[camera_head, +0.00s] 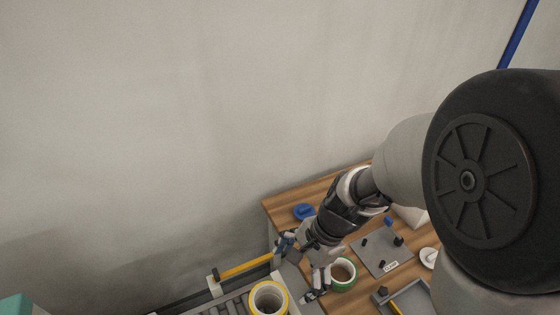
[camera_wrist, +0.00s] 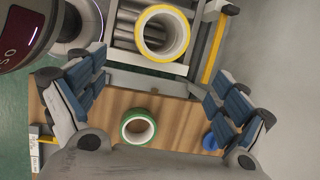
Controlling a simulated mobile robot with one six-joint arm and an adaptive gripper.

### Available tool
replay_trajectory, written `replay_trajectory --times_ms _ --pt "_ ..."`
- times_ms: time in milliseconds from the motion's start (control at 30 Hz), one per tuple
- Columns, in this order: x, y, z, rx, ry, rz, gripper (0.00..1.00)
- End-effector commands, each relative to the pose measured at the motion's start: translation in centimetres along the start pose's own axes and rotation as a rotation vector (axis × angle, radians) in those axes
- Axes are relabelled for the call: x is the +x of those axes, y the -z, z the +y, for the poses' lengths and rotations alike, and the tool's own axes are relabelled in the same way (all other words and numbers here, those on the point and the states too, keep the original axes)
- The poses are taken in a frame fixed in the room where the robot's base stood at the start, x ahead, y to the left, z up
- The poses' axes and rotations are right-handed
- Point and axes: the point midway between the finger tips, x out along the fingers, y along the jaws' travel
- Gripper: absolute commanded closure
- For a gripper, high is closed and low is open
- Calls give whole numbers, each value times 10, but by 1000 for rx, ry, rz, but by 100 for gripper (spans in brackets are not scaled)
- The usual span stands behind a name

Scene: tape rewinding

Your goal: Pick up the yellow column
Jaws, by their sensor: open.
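A yellow-rimmed, pale hollow roll (camera_head: 268,286) stands on the roller conveyor at the bottom of the head view. It also shows at the top of the wrist view (camera_wrist: 163,10), beyond my fingertips. A yellow bar (camera_head: 246,267) runs along the conveyor's far side, and at the right edge of the conveyor in the wrist view (camera_wrist: 213,50). A thin yellow piece (camera_head: 396,308) lies by the grey tray at the bottom. I cannot tell which is the yellow column. My gripper (camera_head: 296,272) is open and empty over the table's left edge, its fingers wide apart in the wrist view (camera_wrist: 156,80).
A green-rimmed roll (camera_head: 342,276) lies on the wooden table (camera_head: 335,184), and between my fingers in the wrist view (camera_wrist: 138,115). A blue object (camera_head: 304,212) sits at the back left. A grey plate (camera_head: 377,262) with dark pegs and a grey tray (camera_head: 417,297) are on the right.

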Motion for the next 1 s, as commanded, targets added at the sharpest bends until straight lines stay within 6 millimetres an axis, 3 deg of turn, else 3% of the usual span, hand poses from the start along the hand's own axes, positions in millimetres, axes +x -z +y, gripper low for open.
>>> replay_trajectory --times_ms 300,800,1000 --pt "38 -3 -7 233 -57 -54 0" --pt "139 -8 -1 237 -61 -54 0" --pt "158 -10 -1 237 -58 -53 0"
